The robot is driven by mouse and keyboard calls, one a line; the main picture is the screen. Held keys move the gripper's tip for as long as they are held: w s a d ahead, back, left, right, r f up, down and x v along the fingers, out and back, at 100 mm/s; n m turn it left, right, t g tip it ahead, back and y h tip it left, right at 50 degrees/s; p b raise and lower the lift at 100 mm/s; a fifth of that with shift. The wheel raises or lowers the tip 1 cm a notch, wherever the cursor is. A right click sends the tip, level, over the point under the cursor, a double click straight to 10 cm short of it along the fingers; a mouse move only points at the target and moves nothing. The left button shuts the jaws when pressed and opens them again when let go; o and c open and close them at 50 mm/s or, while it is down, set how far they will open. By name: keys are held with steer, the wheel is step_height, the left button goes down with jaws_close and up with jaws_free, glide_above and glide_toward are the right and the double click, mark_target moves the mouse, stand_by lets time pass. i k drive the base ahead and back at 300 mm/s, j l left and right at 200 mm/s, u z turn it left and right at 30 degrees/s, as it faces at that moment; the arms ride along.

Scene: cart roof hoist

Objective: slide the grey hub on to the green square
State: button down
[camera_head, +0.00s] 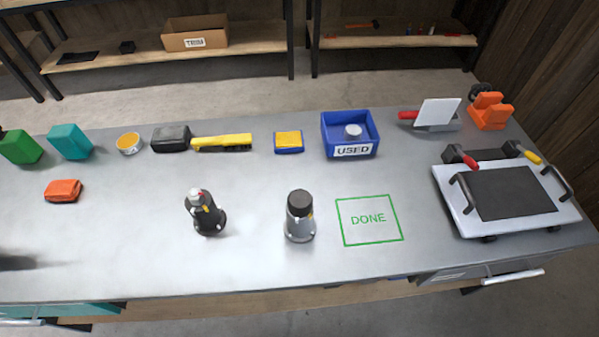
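The grey hub (299,229) stands upright on the bench, with a black cap on top and a flared base. It is just left of the green square (340,223), outside its outline and apart from it. The green square is a thin outline on the bench with the word DONE inside, and it is empty. A second, black hub (209,219) with a pale top and red and yellow marks stands further left. My gripper is not in view; only a dark blurred patch, perhaps a shadow, shows at the left edge.
Along the back lie a yellow brush (222,141), a yellow-blue sponge (288,141) and a blue bin (349,152) labelled USED. A white plate with black handles (455,215) stands at right. An orange block (63,190) lies left. Bench between hub and square is clear.

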mark_target(297, 230)
steer(key=i+l, duration=0.1)
steer(key=i, duration=0.25)
steer(key=i+l, duration=0.1)
steer(key=i, duration=0.3)
steer(key=k+u, duration=0.55)
steer(key=k, duration=0.15)
steer(key=k+j+u, duration=0.1)
steer(key=j+u, duration=0.2)
steer(key=j, duration=0.75)
steer(key=j+u, duration=0.25)
steer(key=j, duration=0.75)
